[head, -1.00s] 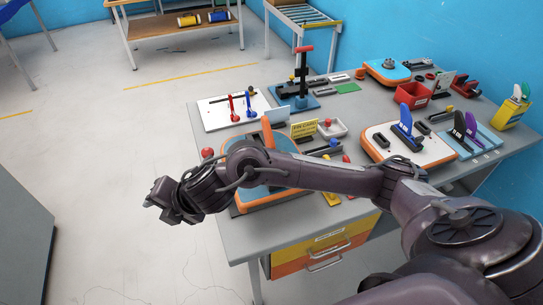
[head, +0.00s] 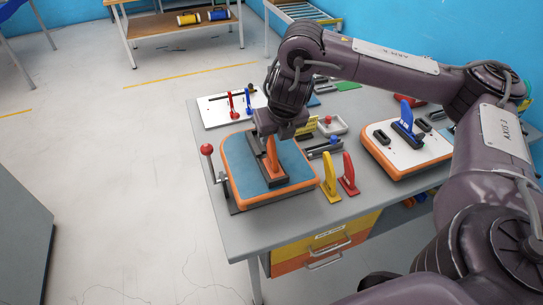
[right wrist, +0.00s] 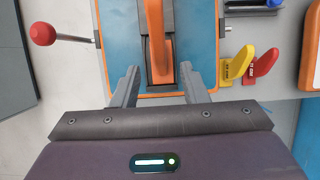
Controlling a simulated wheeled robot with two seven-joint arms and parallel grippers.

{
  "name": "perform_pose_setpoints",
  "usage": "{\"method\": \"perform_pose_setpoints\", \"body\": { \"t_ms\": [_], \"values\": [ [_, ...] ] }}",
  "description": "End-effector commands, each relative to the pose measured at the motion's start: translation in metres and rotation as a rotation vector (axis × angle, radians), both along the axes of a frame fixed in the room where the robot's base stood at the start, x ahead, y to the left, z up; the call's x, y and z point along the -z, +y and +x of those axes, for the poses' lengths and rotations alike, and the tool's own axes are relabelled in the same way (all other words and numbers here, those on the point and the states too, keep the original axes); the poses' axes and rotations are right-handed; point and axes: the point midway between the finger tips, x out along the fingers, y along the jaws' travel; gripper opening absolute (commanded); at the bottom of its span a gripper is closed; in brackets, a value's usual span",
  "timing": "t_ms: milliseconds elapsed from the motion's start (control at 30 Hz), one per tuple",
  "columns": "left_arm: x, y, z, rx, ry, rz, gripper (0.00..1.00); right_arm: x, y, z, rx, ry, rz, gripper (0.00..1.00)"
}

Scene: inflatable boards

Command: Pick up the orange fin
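The orange fin (head: 271,155) stands upright in a dark slotted holder (head: 283,182) on the blue board with an orange rim (head: 238,170). The orange fin also shows in the right wrist view (right wrist: 160,45), ahead of the fingers and between their lines. My right gripper (head: 280,130) is above the board at the fin's far end. Whether a finger touches the fin is unclear. My left gripper is not in view.
A yellow fin (head: 330,178) and a red fin (head: 348,175) stand right of the board. A red-knobbed lever (head: 207,150) is at its left. A white board with a blue fin (head: 406,118) lies further right.

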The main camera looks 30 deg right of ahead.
Motion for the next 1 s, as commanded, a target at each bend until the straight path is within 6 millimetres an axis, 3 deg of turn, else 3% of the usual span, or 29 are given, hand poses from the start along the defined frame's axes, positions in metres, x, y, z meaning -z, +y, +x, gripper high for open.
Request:
{"method": "perform_pose_setpoints", "body": {
  "t_ms": [167,400,700,1000],
  "values": [
    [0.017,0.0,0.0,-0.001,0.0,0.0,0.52,0.024,-0.002,0.009,0.001,0.003,0.002,0.4],
    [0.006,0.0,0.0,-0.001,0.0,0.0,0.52,0.045,-0.006,0.023,0.002,0.0,0.001,0.4],
    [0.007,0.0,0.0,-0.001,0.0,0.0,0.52,0.051,-0.006,0.025,0.001,-0.002,0.001,0.39],
    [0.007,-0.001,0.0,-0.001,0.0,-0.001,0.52,0.05,-0.006,0.025,0.001,-0.002,0.001,0.0]
  ]
}}
